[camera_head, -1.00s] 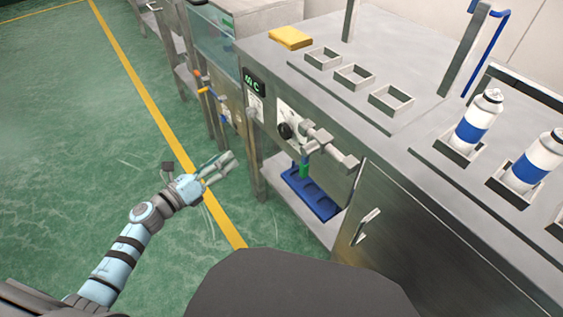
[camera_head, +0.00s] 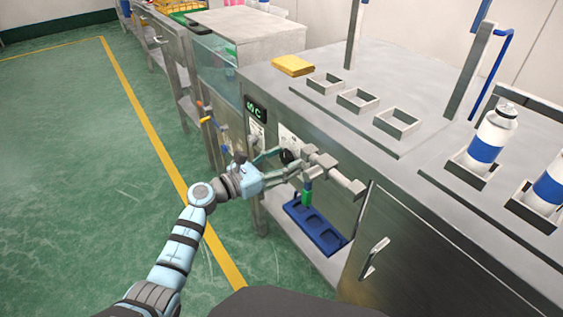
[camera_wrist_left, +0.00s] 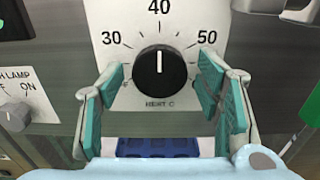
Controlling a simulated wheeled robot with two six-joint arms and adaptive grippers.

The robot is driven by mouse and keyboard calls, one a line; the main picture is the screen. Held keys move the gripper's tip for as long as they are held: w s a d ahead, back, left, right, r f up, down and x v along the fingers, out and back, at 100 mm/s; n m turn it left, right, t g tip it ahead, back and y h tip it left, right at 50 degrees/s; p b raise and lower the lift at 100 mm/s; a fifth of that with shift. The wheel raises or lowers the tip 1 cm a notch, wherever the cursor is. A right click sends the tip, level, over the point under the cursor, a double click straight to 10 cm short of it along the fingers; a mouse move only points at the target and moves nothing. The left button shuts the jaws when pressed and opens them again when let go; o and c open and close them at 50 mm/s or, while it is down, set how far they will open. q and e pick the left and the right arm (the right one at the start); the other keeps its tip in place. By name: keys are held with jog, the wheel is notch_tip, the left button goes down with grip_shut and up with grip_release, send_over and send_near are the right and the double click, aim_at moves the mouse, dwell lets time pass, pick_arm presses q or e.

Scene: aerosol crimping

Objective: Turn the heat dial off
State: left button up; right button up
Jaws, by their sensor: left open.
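The heat dial (camera_wrist_left: 160,72) is a round black knob on a white plate, labelled HEAT C, with marks 30, 40 and 50. Its white pointer line stands upright towards 40. In the head view the dial (camera_head: 287,155) is on the machine's front panel, partly behind my left gripper (camera_head: 281,163). In the left wrist view the gripper's teal finger pads (camera_wrist_left: 162,85) stand open on either side of the dial, with a gap between pads and knob. My right gripper is not in view.
A lamp switch (camera_wrist_left: 15,116) with an ON mark is left of the dial. A green-lit temperature display (camera_head: 255,108) sits above. Metal fittings (camera_head: 325,163) stick out right of the dial, and a blue tray (camera_head: 315,228) lies on the shelf below.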

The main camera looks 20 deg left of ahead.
pick_arm(q)
jog(key=c, duration=1.2)
jog(key=shift+o, duration=0.2)
